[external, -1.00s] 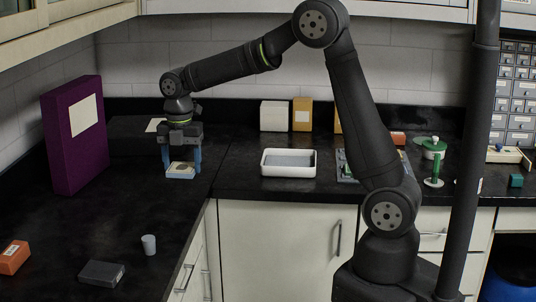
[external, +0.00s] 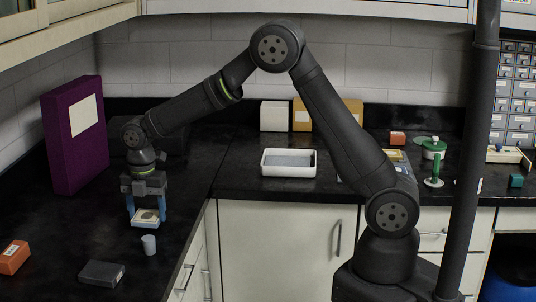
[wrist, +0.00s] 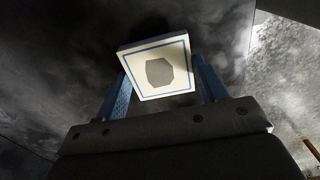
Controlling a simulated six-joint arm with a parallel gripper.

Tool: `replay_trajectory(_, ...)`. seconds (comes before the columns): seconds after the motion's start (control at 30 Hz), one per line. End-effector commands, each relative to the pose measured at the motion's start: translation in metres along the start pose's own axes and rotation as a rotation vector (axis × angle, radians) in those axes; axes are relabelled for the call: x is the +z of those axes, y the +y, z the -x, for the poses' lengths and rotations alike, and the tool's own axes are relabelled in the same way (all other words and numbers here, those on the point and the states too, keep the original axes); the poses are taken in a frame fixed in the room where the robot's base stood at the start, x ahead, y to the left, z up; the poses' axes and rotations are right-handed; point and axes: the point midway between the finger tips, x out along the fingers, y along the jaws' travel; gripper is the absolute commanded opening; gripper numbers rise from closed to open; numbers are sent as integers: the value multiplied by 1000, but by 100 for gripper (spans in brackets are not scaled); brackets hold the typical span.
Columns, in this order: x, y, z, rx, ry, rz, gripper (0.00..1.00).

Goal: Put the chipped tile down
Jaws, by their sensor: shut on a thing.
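The chipped tile (external: 145,224) is a cream square with a thin blue border and a dark grey irregular patch in its middle. It also shows in the wrist view (wrist: 183,54), between the two blue fingers. My gripper (external: 146,214) is shut on the tile by its sides, over the black counter on the left. In the external view the tile is near the counter surface; I cannot tell whether it touches it.
A small grey cup (external: 149,245) stands just in front of the tile. A dark grey box (external: 101,273) and an orange box (external: 14,257) lie nearer the front. A purple box (external: 74,135) stands behind at left. A white tray (external: 289,163) sits to the right.

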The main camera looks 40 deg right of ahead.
Motion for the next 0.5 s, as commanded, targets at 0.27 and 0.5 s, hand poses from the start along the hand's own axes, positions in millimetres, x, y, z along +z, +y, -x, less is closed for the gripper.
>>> replay_trajectory(0.27, 0, 0, -13, 1, 0, 0, 38)
replay_trajectory(0.5, 0, 0, -16, 1, 0, 0, 73)
